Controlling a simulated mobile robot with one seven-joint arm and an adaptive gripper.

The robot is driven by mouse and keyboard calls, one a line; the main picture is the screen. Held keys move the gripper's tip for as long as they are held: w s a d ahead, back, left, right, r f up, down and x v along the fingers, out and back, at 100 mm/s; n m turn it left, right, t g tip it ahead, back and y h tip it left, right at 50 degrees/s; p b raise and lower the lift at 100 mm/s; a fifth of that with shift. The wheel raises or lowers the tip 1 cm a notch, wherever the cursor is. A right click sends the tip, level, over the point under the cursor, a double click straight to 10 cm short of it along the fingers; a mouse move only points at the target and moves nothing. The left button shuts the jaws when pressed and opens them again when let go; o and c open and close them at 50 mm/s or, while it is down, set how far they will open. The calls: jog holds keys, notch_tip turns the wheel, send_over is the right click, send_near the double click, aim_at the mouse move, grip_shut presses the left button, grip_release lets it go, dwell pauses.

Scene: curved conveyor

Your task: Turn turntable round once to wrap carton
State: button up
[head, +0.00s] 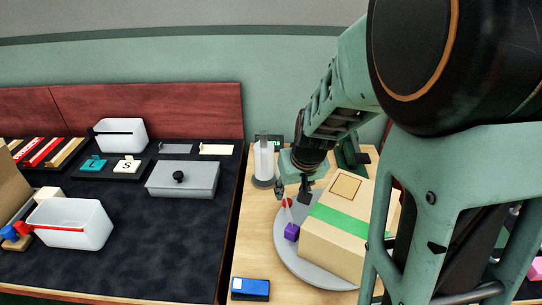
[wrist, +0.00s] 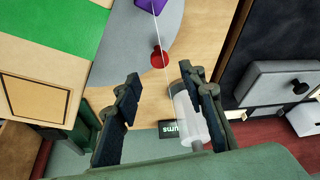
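The round grey turntable (head: 290,262) lies on the wooden table, and the brown carton (head: 328,243) with a green band sits on it. A small red knob (head: 287,203) and a purple block (head: 291,232) are near the turntable's edge. My gripper (head: 292,194) is above the red knob, pointing down. In the wrist view my gripper (wrist: 159,82) is open with nothing held. The red knob (wrist: 158,56) shows ahead of the fingertips, apart from them. A thin white line runs across it. The turntable (wrist: 125,40) and carton (wrist: 40,80) also show there.
A white roll (head: 263,160) stands on a round base behind the turntable, close to my gripper. A small display (wrist: 172,130) is near it. A blue box (head: 250,289) lies at the table's front. A dark bench (head: 130,245) with bins is at the left.

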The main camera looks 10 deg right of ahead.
aim_at(287, 201)
jog(key=b+x, duration=0.1)
jog(key=x, duration=0.6)
jog(key=shift+w+b, duration=0.1)
jog(key=shift+b, duration=0.25)
jog(key=shift+c, duration=0.6)
grip_shut()
